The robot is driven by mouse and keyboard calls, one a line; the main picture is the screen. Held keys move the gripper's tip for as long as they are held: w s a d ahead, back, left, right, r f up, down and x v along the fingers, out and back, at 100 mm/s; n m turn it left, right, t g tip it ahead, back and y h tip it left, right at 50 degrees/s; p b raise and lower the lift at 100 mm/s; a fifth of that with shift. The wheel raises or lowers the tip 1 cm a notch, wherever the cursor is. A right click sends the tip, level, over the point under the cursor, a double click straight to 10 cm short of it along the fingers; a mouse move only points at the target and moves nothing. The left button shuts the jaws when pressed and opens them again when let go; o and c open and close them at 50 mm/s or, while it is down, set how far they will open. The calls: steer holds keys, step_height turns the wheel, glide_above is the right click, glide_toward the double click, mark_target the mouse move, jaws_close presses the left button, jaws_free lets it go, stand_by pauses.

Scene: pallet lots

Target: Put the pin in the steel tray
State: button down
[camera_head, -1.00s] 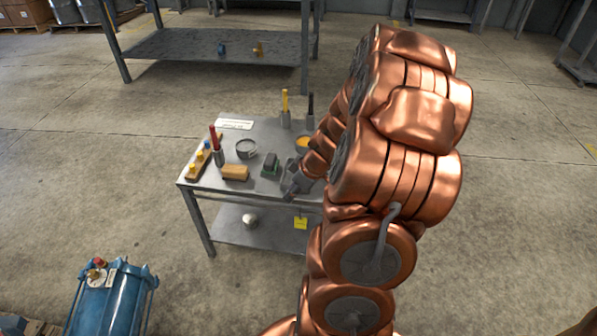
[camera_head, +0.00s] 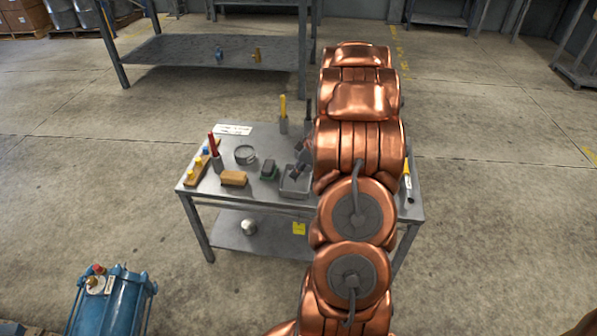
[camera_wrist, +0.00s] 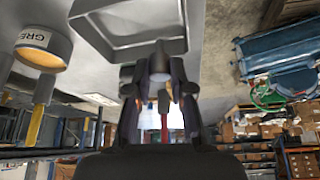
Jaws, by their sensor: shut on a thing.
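The steel tray (camera_head: 296,193) is a grey, square, shallow tray on the table, left of my arm in the head view. In the wrist view the tray (camera_wrist: 132,43) is at the top, just beyond the fingers. My gripper (camera_head: 301,169) is over or beside the tray's far part, partly hidden by my arm. In the wrist view my gripper (camera_wrist: 160,88) is shut on a dark grey round piece, which looks like the pin (camera_wrist: 159,63). Its lower end is hidden between the fingers. I cannot tell whether the pin touches the tray.
A yellow-handled tool (camera_head: 283,107) stands behind. A labelled tin (camera_wrist: 43,47) is near the gripper.

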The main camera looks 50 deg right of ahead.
steer(key=shift+w+d+f, duration=0.25)
steer(key=shift+w+d, duration=0.8)
steer(key=shift+d, duration=0.1)
steer(key=shift+f, duration=1.75)
steer(key=shift+f+b, duration=0.15)
steer(key=shift+b, duration=0.15)
steer(key=c, duration=1)
jaws_free()
steer(key=shift+r, duration=0.2)
